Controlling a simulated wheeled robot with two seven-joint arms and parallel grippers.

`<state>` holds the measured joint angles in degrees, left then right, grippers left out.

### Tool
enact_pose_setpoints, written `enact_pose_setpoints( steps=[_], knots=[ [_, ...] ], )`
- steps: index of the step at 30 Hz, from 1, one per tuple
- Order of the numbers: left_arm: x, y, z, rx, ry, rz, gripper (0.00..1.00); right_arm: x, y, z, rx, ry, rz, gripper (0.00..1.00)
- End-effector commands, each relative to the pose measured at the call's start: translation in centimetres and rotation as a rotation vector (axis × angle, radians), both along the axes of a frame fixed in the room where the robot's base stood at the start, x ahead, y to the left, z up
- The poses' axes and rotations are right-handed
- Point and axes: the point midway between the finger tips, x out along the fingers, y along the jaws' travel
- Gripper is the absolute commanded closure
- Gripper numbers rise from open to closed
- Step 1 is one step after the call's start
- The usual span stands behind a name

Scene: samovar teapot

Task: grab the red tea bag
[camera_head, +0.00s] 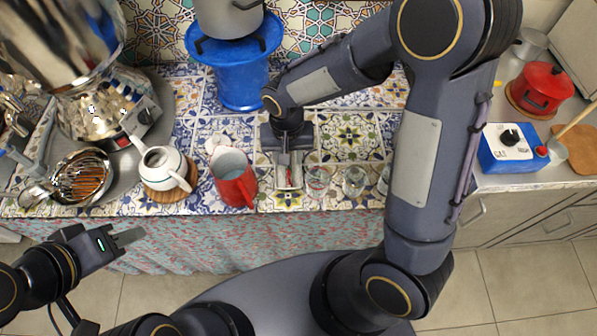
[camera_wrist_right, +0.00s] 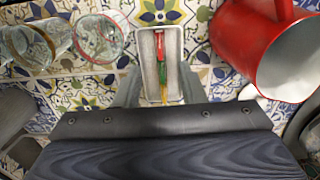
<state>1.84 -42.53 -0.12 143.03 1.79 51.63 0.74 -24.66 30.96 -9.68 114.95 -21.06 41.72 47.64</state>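A small narrow white tray (camera_wrist_right: 146,62) shows in the right wrist view. In it a red piece (camera_wrist_right: 160,45), likely the red tea bag, lies at the far end. A green one (camera_wrist_right: 162,72) and a yellow one (camera_wrist_right: 163,95) lie nearer. My right gripper (camera_wrist_right: 160,82) is open, with its fingers on either side of the tray. In the head view my right gripper (camera_head: 289,168) points down over the counter, and its fingers partly hide the tray. My left gripper (camera_head: 128,238) hangs empty in front of the counter at lower left; its finger gap is unclear.
A red pitcher (camera_head: 233,180) stands close left of my right gripper. Glasses (camera_head: 354,180) stand close to its right. A white teapot (camera_head: 162,167), a metal bowl with a strainer (camera_head: 82,178) and a samovar (camera_head: 92,105) are further left. A blue stand (camera_head: 240,80) is behind.

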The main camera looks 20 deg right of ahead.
Motion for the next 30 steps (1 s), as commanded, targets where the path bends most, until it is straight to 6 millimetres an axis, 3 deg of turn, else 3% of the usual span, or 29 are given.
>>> enact_pose_setpoints(
  steps=[11,18,28,30],
  knots=[
    [0.0,0.0,0.4,0.0,0.0,0.0,0.65,0.1,0.2,-3.9,-0.012,0.007,0.001,0.63],
    [0.0,0.0,0.9,0.0,0.0,0.0,0.65,0.2,0.2,-7.4,-0.011,0.008,0.001,0.63],
    [0.0,0.0,0.9,0.0,0.0,0.0,0.65,0.2,0.2,-8.2,-0.009,0.004,0.0,0.63],
    [0.0,0.0,0.9,0.0,0.0,0.0,0.65,0.2,0.2,-8.2,-0.009,0.004,0.0,0.72]
  ],
)
